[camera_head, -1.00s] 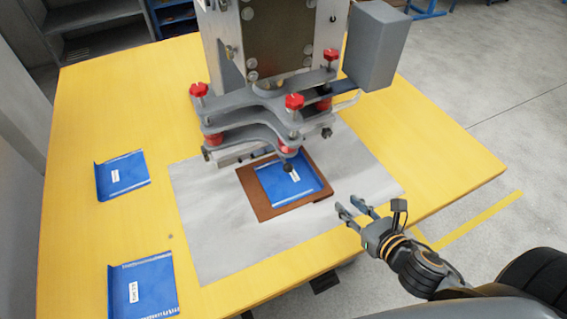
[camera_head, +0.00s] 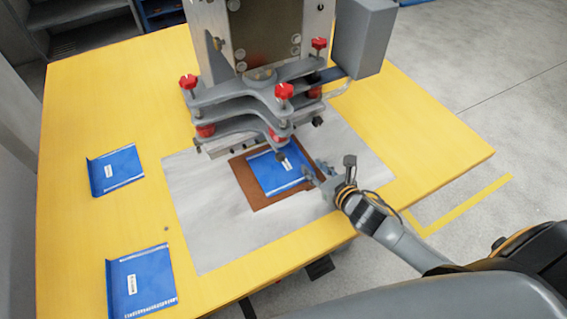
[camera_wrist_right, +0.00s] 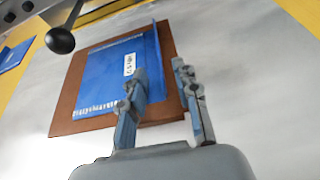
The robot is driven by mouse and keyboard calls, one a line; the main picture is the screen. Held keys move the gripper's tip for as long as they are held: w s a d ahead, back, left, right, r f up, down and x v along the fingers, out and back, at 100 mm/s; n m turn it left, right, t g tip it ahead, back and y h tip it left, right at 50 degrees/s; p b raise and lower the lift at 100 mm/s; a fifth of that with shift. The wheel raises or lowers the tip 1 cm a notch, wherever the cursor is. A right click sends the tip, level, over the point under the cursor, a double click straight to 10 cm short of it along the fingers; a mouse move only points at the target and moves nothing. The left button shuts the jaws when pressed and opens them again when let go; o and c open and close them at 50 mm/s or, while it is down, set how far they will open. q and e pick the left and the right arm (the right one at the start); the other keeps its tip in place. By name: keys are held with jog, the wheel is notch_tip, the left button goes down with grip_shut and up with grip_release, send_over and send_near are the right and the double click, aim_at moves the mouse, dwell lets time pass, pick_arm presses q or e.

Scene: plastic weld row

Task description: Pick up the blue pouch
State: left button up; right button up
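A blue pouch (camera_head: 272,173) with a white label lies on a brown square pad (camera_head: 262,204) under the press. It also shows in the right wrist view (camera_wrist_right: 105,75), with a raised flap along its right edge. My right gripper (camera_head: 312,174) is at the pad's right edge. In the right wrist view its fingers (camera_wrist_right: 160,85) are apart, one over the pouch and one beyond the flap, with nothing visibly clamped between them. Two more blue pouches lie at the table's left, one farther back (camera_head: 117,171) and one nearer (camera_head: 141,283). My left gripper is not in view.
A grey welding press (camera_head: 260,95) with red knobs stands over the back of the pad. Its ball-ended lever (camera_wrist_right: 60,40) is near the pad's corner. The yellow table (camera_head: 410,130) is clear at the right.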

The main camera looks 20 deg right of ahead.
jog(key=shift+x, duration=0.9)
jog(key=shift+s, duration=0.1)
jog(key=shift+c, duration=0.4)
grip_shut()
